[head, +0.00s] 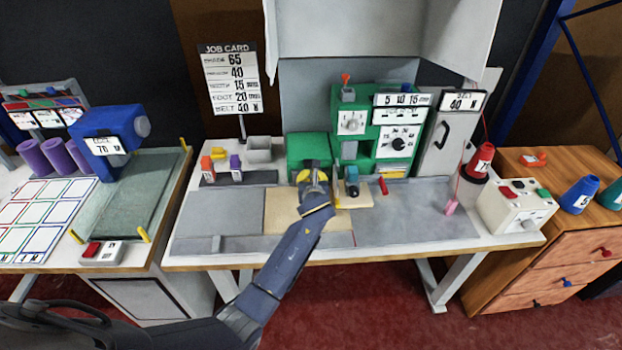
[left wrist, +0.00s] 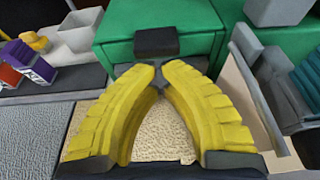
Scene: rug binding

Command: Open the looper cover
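The green box-shaped machine part (head: 308,147) on the left of the green machine appears to be the looper cover. In the left wrist view its green face (left wrist: 112,56) carries a black knob (left wrist: 157,41) at the middle of the top edge. My left gripper (head: 314,174) is in front of this part. In the left wrist view its yellow fingers (left wrist: 161,74) come together at the tips, just below and nearer than the knob, with nothing visible between them. Whether the tips touch the cover cannot be told. The arm hides part of the machine's front. My right gripper is not in view.
A beige plate (head: 285,212) lies under the gripper on the grey worktop (head: 400,220). A blue-topped part (head: 351,181) stands close to the right. Orange and purple pieces, a grey bin (head: 258,150) and a job card (head: 229,80) are left. The front worktop is clear.

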